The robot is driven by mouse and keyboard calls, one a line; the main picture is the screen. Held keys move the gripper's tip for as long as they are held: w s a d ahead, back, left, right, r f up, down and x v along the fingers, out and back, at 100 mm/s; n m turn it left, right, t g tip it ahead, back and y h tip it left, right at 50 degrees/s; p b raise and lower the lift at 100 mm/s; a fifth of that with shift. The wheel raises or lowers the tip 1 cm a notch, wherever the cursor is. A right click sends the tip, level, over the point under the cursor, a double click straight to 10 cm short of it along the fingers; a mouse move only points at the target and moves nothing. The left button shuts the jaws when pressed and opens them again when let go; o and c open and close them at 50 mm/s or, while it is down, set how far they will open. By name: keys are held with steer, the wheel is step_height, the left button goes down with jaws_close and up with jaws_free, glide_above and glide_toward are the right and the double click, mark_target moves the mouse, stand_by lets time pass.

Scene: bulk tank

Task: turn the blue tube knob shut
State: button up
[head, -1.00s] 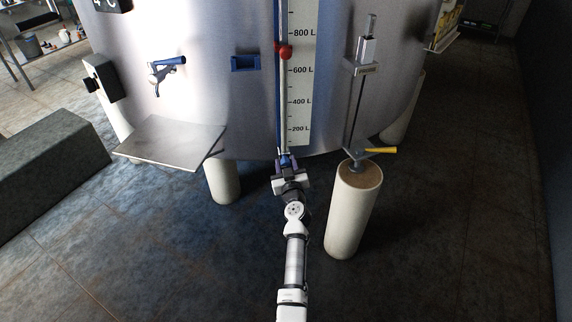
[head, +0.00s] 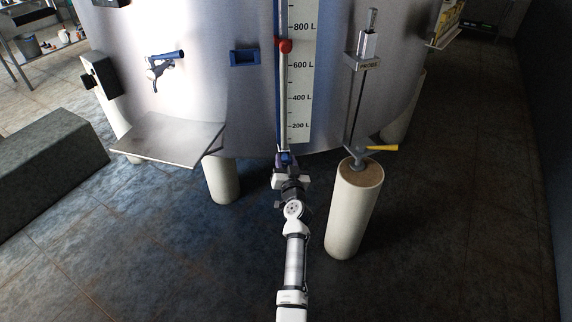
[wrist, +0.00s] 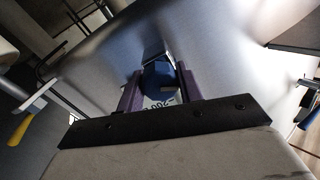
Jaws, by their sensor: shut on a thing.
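The blue tube knob (wrist: 158,82) sits between the two purple fingers of my gripper (wrist: 160,88) in the wrist view, and the fingers are shut on it. In the head view the blue knob (head: 286,158) shows at the bottom end of the sight tube (head: 283,105), just beyond my gripper (head: 289,170). The tube runs up the tank front beside a litre scale (head: 301,90) and has a red ball (head: 284,46) near the 700 L level. The gripper body hides part of the knob.
A white post (head: 353,215) with a yellow-handled valve (head: 381,148) stands close to the right of my arm. A metal shelf (head: 170,138) juts from the tank (head: 215,100) on the left. A grey block (head: 45,160) lies farther left.

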steer(key=m+b, duration=0.1)
steer(key=m, duration=0.5)
steer(key=shift+m, duration=0.3)
steer(key=m+p, duration=0.1)
steer(key=m, duration=0.5)
steer(key=shift+f+m+h, duration=0.1)
steer(key=shift+m+h, duration=0.2)
steer(key=shift+m, duration=0.1)
steer(key=o, duration=1)
steer(key=s, duration=0.4)
steer(key=s+d, duration=0.1)
steer(key=s, duration=0.4)
steer(key=s+d, duration=0.1)
steer(key=s, duration=0.3)
steer(key=shift+s+d+f+b, duration=0.1)
steer(key=shift+s+f+b, duration=0.15)
steer(key=shift+s+b, duration=0.1)
